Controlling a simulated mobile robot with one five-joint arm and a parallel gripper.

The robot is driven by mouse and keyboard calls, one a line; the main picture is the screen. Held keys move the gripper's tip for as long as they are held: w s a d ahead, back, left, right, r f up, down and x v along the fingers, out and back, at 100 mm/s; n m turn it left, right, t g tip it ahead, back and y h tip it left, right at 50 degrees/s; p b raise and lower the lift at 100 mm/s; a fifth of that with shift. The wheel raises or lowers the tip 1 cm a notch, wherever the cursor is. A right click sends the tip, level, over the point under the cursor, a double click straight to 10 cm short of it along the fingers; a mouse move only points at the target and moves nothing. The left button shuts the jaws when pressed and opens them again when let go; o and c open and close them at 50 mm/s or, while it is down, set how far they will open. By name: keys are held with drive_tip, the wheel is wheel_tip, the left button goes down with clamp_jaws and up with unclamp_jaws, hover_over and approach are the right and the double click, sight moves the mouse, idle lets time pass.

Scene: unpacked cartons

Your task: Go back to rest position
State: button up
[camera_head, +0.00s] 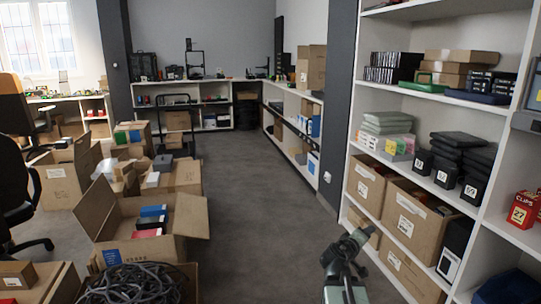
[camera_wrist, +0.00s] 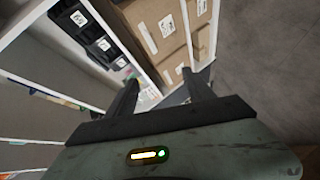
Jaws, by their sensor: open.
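My gripper (camera_head: 347,245) shows at the lower middle-right of the head view, raised over the grey floor beside the right-hand shelf. In the wrist view my gripper (camera_wrist: 160,92) has its two dark fingers spread apart with nothing between them. Beyond the fingers, cartons (camera_wrist: 150,35) stand on a white shelf. The gripper touches nothing that I can see.
A tall white shelf (camera_head: 436,107) with boxes and cases stands close on the right. Open cartons (camera_head: 188,213) and a tangle of black cable (camera_head: 135,284) lie on the left. A clear grey aisle (camera_head: 252,190) runs between them towards low shelves at the back.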

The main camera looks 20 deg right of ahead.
drive_tip(key=a+f+g+y, duration=0.15)
drive_tip(key=a+f, duration=0.25)
drive_tip(key=a, duration=0.4)
drive_tip(key=a+f+m+y, duration=0.1)
drive_tip(key=a+f+y, duration=0.25)
drive_tip(key=a, duration=0.55)
drive_tip(key=a+f+g+y, duration=0.1)
drive_tip(key=a+f+y, duration=0.1)
drive_tip(key=a+f, duration=0.45)
drive_tip(key=s+a+f+m+g+y, duration=0.1)
drive_tip(key=s+a+g+y, duration=0.2)
drive_tip(key=s+a, duration=0.3)
drive_tip(key=s+a+f+g+y, duration=0.2)
drive_tip(key=s+a+g, duration=0.1)
drive_tip(key=a, duration=0.5)
wheel_tip(320, 180, up, 37)
drive_tip(key=p, duration=3.6)
drive_tip(key=shift+s+d+f, duration=0.15)
drive_tip(key=shift+f+t, duration=0.1)
drive_tip(key=shift+t, duration=0.15)
